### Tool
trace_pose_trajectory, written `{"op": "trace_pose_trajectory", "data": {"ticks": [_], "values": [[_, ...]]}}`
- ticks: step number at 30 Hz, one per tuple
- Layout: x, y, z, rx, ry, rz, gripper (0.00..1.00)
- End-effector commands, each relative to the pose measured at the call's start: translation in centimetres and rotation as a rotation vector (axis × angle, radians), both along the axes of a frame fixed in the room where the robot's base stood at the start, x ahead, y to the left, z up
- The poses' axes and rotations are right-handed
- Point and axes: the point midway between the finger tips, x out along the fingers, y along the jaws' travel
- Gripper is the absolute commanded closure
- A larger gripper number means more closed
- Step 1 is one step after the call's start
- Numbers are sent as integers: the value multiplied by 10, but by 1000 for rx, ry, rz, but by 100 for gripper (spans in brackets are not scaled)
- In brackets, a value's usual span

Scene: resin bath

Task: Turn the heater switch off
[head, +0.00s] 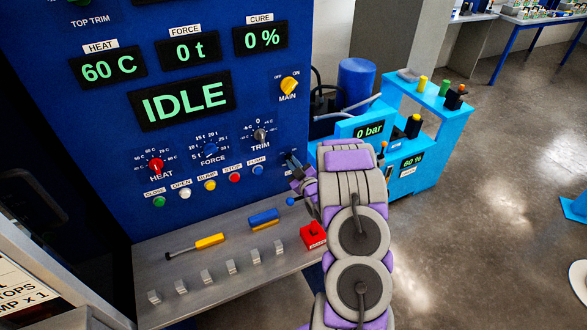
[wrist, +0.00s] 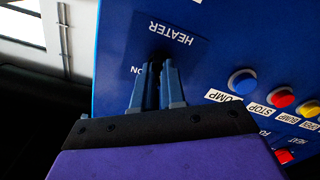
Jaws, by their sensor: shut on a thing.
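The heater switch (wrist: 160,55) is a small dark part on the blue panel, below an upside-down HEATER label (wrist: 171,32) in the wrist view. An ON label (wrist: 138,71) shows just left of the fingers. My gripper (wrist: 157,75) is at the panel with its two blue-grey fingers on either side of the switch, shut on it. The fingers hide most of the switch, so its position cannot be told. In the head view my gripper (head: 288,160) reaches the panel's lower right part, and my arm hides some of that area.
A row of coloured buttons, including the blue PUMP button (head: 258,170), lies left of my gripper. The MAIN knob (head: 289,86) is above. A grey shelf (head: 215,285) below holds tools and a red block (head: 313,235). A light-blue pump unit (head: 425,165) stands to the right.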

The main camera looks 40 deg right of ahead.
Motion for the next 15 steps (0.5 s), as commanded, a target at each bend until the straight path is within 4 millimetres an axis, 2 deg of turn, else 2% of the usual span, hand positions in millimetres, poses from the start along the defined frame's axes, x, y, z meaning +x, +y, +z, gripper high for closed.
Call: {"op": "trace_pose_trajectory", "data": {"ticks": [1, 15], "values": [[-2, 0, -7, -30, 16, -2, 100], [-1, 0, -4, -232, 63, 0, 100]]}}
